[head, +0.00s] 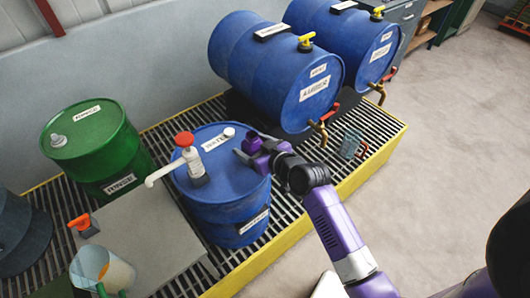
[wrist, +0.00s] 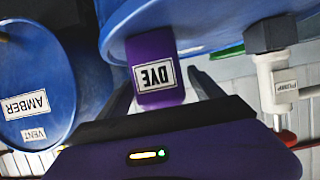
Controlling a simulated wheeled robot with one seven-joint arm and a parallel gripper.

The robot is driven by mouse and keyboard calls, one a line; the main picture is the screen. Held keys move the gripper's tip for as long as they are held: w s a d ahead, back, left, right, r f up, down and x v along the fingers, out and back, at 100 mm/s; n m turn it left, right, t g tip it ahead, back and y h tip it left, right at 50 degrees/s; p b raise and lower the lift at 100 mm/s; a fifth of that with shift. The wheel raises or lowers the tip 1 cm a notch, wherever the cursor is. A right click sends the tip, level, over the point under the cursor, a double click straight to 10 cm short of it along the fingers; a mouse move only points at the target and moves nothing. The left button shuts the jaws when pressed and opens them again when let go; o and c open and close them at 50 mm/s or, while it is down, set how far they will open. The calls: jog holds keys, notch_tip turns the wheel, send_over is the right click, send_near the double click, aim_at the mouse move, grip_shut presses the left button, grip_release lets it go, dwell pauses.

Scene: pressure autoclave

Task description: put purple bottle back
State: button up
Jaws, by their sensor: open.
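The purple bottle (wrist: 155,72) has a white DYE label, upside down in the wrist view. In the head view the purple bottle (head: 252,142) shows at the right edge of the top of the upright blue drum (head: 217,172). My gripper (head: 250,157) is at the bottle, over that edge. In the wrist view my gripper (wrist: 163,90) is open, with one dark finger on each side of the bottle. The bottle's far end is hidden, and I cannot tell whether it rests on the drum.
A white pump with a red knob (head: 185,140) stands on the same drum. Two blue drums (head: 280,70) lie behind with yellow valves and taps. A green RINSE drum (head: 95,145) is left. A beaker (head: 100,268) stands front left. The floor (head: 450,130) at right is clear.

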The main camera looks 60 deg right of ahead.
jog(key=s+a+r+n+y, duration=0.1)
jog(key=s+a+r, duration=0.2)
jog(key=s+a, duration=0.4)
jog(key=s+a+r+n+t+y, duration=0.1)
jog(key=s+a+r, duration=0.2)
jog(key=s+a, duration=0.5)
jog(key=s+a+r+n+y+b, duration=0.1)
jog(key=s+a+r, duration=0.3)
jog(key=s, duration=1.1)
jog(key=a, duration=0.3)
jog(key=shift+s+a+t+y, duration=0.25)
jog(key=shift+a+t+y, duration=0.05)
jog(key=shift+t+y, duration=0.1)
